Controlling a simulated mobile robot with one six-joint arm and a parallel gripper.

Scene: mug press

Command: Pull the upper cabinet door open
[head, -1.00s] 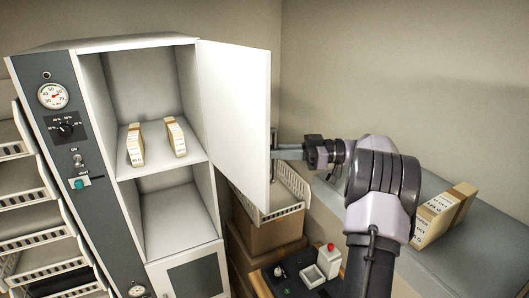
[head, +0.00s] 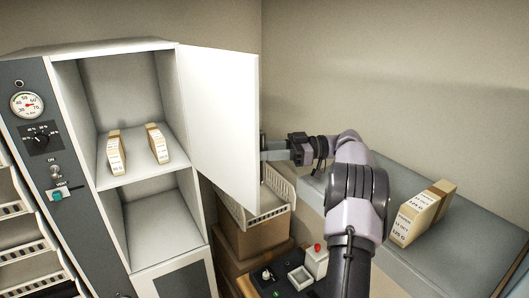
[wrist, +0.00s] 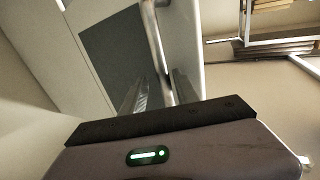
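The upper cabinet door (head: 222,120) is a plain white panel, swung wide open from its hinge side at the cabinet's right. Its bar handle (head: 263,150) is on the outer face near the free edge, mostly hidden in the head view. In the wrist view the handle (wrist: 153,35) runs as a metal bar down between the two fingers. My gripper (head: 268,152) is at the handle, with one finger on each side of it, and looks shut on it. The finger contact is partly hidden by the gripper body in the wrist view (wrist: 160,90).
The open upper compartment holds two small boxes (head: 116,152) (head: 158,145). A grey bench with another box (head: 423,213) lies right. A wall is behind.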

